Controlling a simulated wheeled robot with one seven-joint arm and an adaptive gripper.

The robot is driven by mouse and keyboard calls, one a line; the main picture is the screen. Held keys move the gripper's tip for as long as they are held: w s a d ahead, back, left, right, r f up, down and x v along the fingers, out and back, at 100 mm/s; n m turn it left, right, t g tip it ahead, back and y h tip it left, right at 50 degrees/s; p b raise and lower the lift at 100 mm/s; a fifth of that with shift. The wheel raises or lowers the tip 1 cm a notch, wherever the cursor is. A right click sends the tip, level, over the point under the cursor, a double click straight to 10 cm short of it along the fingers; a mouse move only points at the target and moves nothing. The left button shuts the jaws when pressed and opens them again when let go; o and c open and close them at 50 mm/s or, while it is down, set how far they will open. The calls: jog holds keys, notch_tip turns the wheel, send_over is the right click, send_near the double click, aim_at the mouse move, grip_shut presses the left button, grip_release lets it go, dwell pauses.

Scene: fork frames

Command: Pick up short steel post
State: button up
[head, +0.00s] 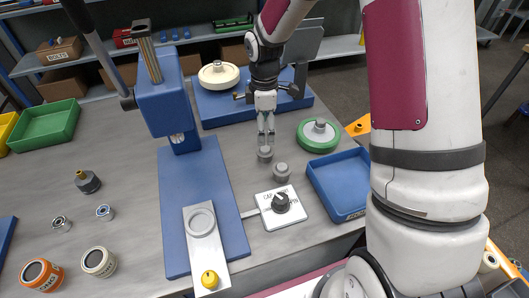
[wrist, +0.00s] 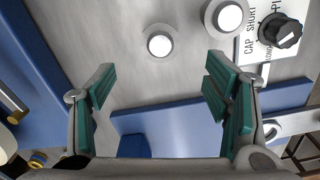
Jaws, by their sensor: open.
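Two grey steel posts stand upright on the grey bench. The farther one (head: 265,154) is right below my gripper (head: 266,138) in the head view. The nearer one (head: 282,172) is beside it, closer to the knob plate; I cannot tell for sure which is shorter. In the wrist view the farther post (wrist: 160,45) shows as a bright round top, centred sideways between my open fingers (wrist: 160,95). The nearer post (wrist: 226,16) shows to its upper right, with a wider grey ring. My gripper is open, empty and pointing down above the bench.
A white plate with a black knob (head: 281,202) lies just in front of the posts. A blue press (head: 170,95) stands left, a green-rimmed disc (head: 318,135) and blue tray (head: 316,187) right. A blue fixture (head: 217,108) is behind. Bench left of the press is partly clear.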

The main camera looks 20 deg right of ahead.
aim_at(265, 148)
jog(key=shift+d+f+p, duration=0.15)
jog(key=shift+f+p, duration=0.4)
jog(key=shift+f, duration=3.85)
grip_shut()
jog(key=shift+r, duration=0.1)
